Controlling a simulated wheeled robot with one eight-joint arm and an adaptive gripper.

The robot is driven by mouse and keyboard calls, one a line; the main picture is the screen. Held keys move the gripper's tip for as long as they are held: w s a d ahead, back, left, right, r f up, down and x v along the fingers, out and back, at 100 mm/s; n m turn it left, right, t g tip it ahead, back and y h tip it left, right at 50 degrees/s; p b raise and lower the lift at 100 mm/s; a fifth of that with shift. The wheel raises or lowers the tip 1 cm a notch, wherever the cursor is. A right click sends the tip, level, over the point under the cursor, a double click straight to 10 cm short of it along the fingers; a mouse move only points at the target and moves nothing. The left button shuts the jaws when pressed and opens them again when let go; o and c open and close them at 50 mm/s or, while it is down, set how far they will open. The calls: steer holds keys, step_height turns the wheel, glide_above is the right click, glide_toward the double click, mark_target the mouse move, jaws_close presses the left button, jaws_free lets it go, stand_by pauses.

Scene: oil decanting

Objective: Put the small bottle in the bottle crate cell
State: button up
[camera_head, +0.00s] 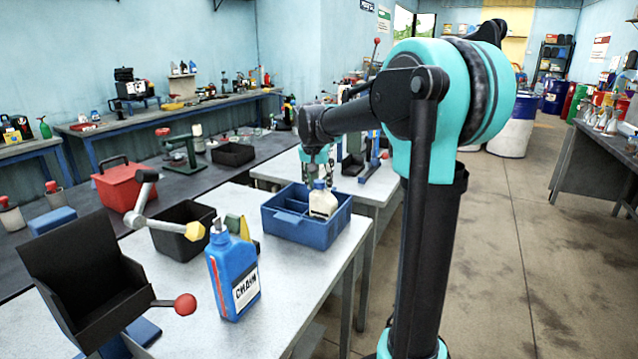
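The small bottle (323,203) is cream-coloured with a pale cap and appears upright. It shows at the blue bottle crate (300,232), towards its right side, with its lower part hidden by the crate's front wall. I cannot tell whether it rests on the crate floor. The crate has dividers at its left and stands on a pale table. My gripper (319,176) points down right above the bottle, its fingertips close to the cap. The view is too small to tell whether the fingers touch or grip it.
A large blue bottle labelled CHAIN (233,275) stands in front of the crate, to the left. A black bin (183,232) and a lever device with a yellow end (190,231) are further left. A black tray (85,285) fills the front left. Floor at the right is clear.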

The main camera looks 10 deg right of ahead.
steer(key=shift+r, duration=0.1)
steer(key=v, duration=1.2)
steer(key=shift+s, duration=0.1)
